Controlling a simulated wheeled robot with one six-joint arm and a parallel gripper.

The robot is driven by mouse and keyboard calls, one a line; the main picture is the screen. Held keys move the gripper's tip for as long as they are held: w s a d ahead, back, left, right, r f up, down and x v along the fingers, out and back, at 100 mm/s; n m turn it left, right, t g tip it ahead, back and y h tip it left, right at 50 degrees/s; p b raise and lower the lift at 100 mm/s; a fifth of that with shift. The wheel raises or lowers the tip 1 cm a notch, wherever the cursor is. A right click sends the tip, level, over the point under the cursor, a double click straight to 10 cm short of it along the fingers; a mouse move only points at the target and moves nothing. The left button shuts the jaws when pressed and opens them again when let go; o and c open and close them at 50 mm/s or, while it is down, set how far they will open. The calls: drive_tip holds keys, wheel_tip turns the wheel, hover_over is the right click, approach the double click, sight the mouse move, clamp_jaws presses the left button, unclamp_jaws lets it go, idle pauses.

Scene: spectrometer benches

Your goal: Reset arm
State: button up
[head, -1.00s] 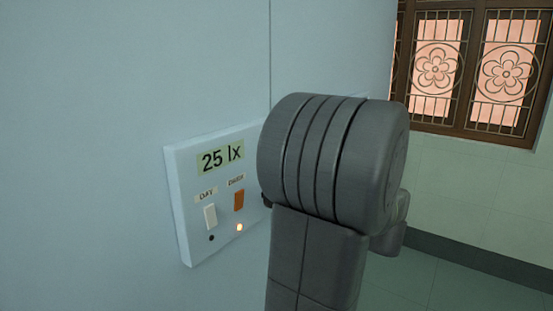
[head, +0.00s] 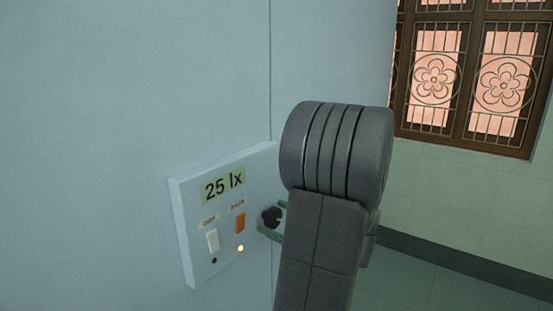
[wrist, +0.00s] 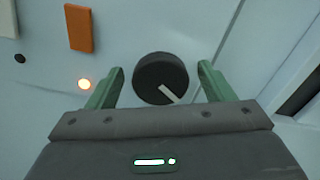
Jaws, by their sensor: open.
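My gripper (wrist: 160,88) is open in the wrist view, with one green finger on each side of a round black knob (wrist: 160,75) that has a pale pointer line. The fingers stand apart from the knob, with gaps on both sides. In the head view my arm hides most of the gripper; a green finger and the dark knob (head: 271,216) show just left of the arm.
A white wall panel (head: 188,215) reads "25 lx". It has a white DAY switch (head: 212,240) and an orange DARK switch (head: 240,222) with a lit lamp (head: 240,248) below. A barred window (head: 470,80) is at the right. The floor at lower right is clear.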

sight(276, 218)
drive_tip(key=m+p, duration=0.2)
drive_tip(key=m, duration=0.2)
drive_tip(key=shift+w+r, duration=0.1)
drive_tip(key=shift+r, duration=0.05)
drive_tip(key=shift+v, duration=1.65)
